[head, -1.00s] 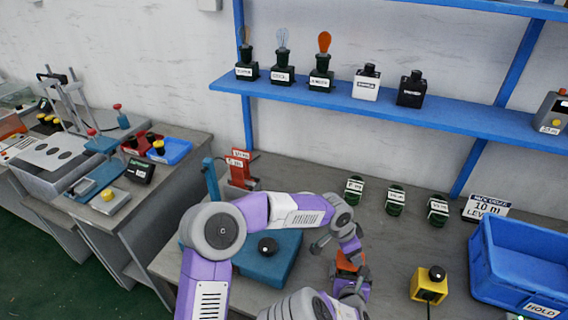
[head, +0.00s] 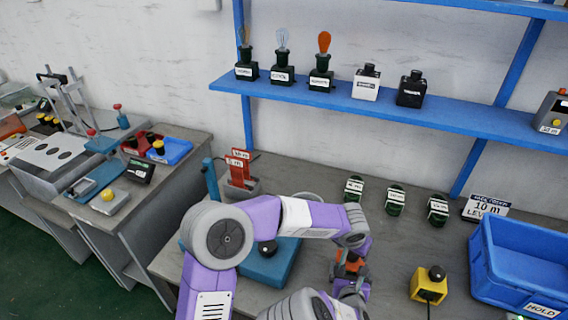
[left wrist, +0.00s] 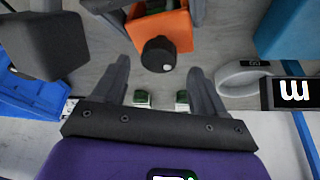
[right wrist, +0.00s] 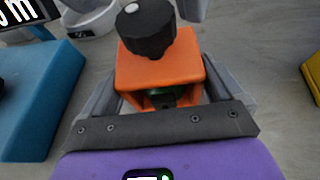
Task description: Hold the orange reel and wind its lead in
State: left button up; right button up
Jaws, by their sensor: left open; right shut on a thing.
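The orange reel (right wrist: 158,68) is an orange housing with a black round knob (right wrist: 147,28) on top. My right gripper (head: 352,288) is shut on the reel and holds it near the middle of the bench; a green part shows inside the housing. In the left wrist view the reel (left wrist: 168,22) is at the top, with its knob (left wrist: 158,54) facing me. My left gripper (left wrist: 160,76) is open, its fingers on either side of the view just short of the knob. I cannot tell whether they touch it. The lead cannot be made out.
A blue block-shaped fixture (head: 262,264) stands left of the reel. Several green labelled coils (head: 396,200) lie behind. Bare bench lies between reel and button box.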

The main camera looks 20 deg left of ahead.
pick_arm(q)
jog(key=v, duration=1)
jog(key=w+a+r+t, duration=0.4)
jog(key=w+a+r, duration=0.3)
jog(key=r, duration=0.1)
jog(key=w+a+r+n+t+y, duration=0.1)
jog(key=w+a+r+t, duration=0.1)
jog(key=a, duration=1.2)
jog(key=shift+w+a+n+y, duration=0.4)
jog(key=shift+w, duration=0.1)
jog(key=shift+d, duration=0.1)
jog(key=n+g, duration=0.3)
jog(key=g, duration=0.3)
send_near(352, 254)
jog(key=x, duration=0.8)
jog(key=shift+w+d+f, duration=0.1)
jog(key=shift+w+f, duration=0.15)
jog(key=shift+w, duration=0.1)
